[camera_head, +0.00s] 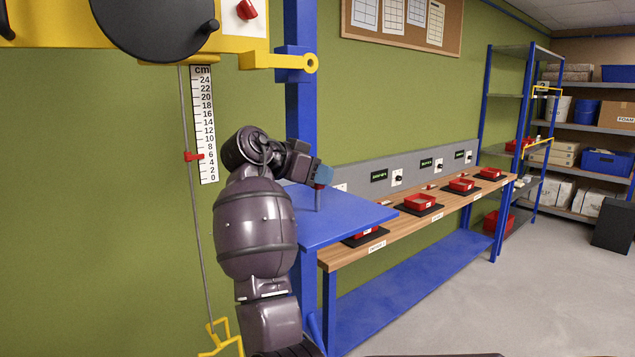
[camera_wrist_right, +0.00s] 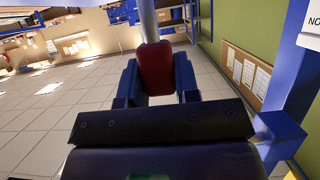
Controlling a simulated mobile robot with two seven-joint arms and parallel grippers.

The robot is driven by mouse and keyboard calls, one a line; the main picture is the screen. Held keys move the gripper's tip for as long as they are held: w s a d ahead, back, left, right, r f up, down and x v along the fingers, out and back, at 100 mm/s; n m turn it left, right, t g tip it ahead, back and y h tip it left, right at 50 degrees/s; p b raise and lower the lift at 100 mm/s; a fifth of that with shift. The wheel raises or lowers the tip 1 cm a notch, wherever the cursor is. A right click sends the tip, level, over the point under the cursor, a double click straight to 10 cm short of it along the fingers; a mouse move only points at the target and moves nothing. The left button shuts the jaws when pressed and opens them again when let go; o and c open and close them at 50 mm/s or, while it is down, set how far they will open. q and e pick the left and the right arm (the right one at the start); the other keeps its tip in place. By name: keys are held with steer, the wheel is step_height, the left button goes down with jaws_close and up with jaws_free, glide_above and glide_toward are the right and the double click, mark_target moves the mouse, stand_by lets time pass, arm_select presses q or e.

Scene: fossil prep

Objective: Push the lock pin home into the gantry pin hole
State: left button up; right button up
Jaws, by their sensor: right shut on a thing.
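My right gripper (camera_head: 322,176) is at the end of the dark arm in the middle of the head view. It is shut on the lock pin, whose grey shaft (camera_head: 318,198) points down over a blue shelf (camera_head: 340,222). I cannot tell whether its tip touches the shelf. In the right wrist view the pin's red handle (camera_wrist_right: 156,68) sits between my right gripper's fingers (camera_wrist_right: 158,78), with the grey shaft (camera_wrist_right: 148,22) beyond it. A yellow eye with a hole (camera_head: 311,63) projects from the yellow gantry beam (camera_head: 262,60), well above the gripper. My left gripper is out of view.
A blue post (camera_head: 300,110) stands behind the arm. A cable and a cm scale (camera_head: 204,125) hang at left. A wooden bench (camera_head: 440,215) with red trays (camera_head: 420,201) runs to the right.

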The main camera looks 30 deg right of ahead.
step_height(320, 180, up, 20)
steer(key=shift+b, duration=1.05)
steer(key=o, duration=0.4)
jaws_close()
